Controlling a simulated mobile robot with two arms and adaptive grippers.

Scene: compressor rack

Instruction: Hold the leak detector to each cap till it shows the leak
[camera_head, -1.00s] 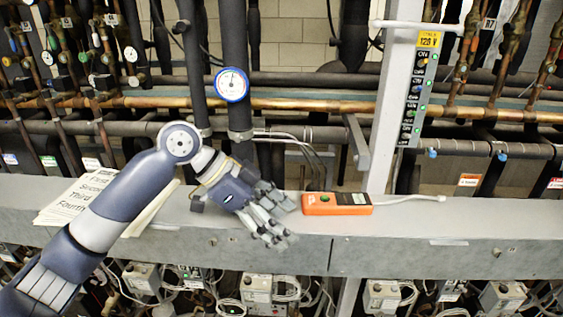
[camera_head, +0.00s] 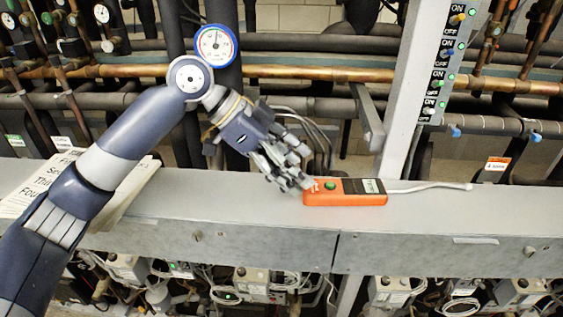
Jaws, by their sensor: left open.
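The leak detector (camera_head: 350,192) is an orange handheld box with a green round light or button and a dark label. It lies flat on the grey beam, and its thin pale probe (camera_head: 430,187) points right. My left gripper (camera_head: 296,180) is open, with its fingers at the left end of the detector. I cannot tell whether they touch it. Blue caps (camera_head: 455,131) show on the dark pipe at the right, and another blue cap (camera_head: 535,137) is farther right. My right gripper is not in view.
A grey post (camera_head: 408,95) with a switch panel (camera_head: 446,65) rises behind the detector. A round blue-rimmed gauge (camera_head: 215,44) is behind my left arm. Printed papers (camera_head: 35,190) lie on the beam at left. The beam (camera_head: 510,215) is clear at right.

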